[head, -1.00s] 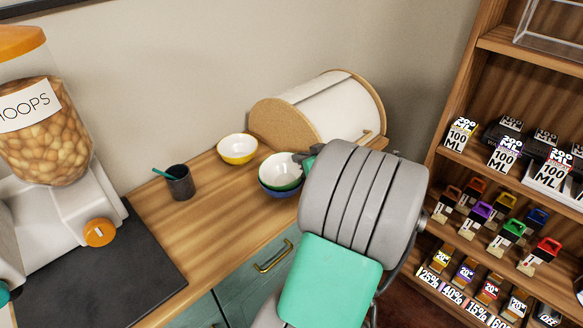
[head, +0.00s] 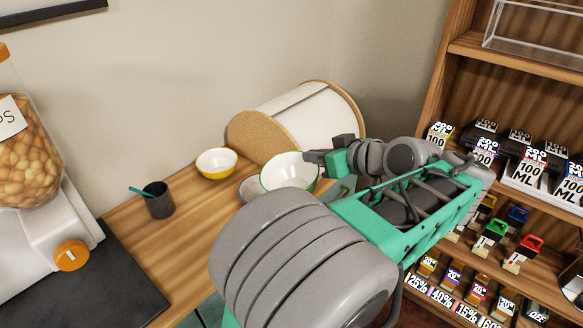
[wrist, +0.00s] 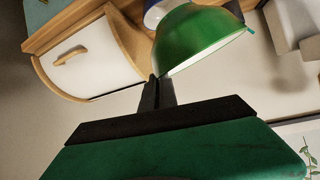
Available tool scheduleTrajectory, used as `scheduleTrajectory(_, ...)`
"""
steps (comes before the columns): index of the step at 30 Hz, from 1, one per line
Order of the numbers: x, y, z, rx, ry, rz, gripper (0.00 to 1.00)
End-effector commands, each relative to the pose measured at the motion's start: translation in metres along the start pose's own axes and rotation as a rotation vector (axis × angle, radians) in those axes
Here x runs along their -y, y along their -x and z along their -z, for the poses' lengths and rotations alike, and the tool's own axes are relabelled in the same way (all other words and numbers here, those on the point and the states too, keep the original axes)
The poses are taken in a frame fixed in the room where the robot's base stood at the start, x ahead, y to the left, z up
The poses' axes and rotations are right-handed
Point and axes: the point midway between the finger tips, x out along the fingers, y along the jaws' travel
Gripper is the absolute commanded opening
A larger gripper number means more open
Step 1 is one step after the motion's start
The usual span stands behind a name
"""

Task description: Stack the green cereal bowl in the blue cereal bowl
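The green cereal bowl (head: 290,173), white inside with a green rim, is at my gripper (head: 312,157) in the head view. In the wrist view the green bowl (wrist: 205,40) hangs by its rim at the fingertips (wrist: 158,90), which are close together on it. The blue cereal bowl (head: 249,188) shows only partly, on the counter behind and below the green bowl. A piece of the blue bowl (wrist: 160,12) shows at the top of the wrist view. The green bowl looks raised above the blue one, but the gap between them is hidden.
A yellow bowl (head: 216,163) and a dark cup (head: 158,200) with a teal stick stand to the left on the wooden counter (head: 195,240). A bread box (head: 300,120) stands close behind the bowls. A cereal dispenser (head: 30,190) is at far left, shelves at right.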

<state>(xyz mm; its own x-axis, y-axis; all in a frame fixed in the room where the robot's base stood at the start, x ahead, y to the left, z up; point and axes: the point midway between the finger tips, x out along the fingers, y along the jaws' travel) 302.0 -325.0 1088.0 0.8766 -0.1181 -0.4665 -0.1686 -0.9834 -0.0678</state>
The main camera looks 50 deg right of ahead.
Motion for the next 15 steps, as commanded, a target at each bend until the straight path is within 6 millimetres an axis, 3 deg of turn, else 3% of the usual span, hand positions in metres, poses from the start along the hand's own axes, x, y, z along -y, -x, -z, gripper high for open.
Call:
scheduleTrajectory(3,0.035,-0.006,0.002,-0.023,-0.108,0.061,0.00)
scheduleTrajectory(6,0.054,-0.014,0.002,-0.035,-0.182,0.100,0.00)
scheduleTrajectory(9,0.051,-0.033,0.000,-0.037,-0.202,0.115,0.00)
scheduleTrajectory(15,0.021,-0.086,0.006,-0.035,-0.202,0.116,0.00)
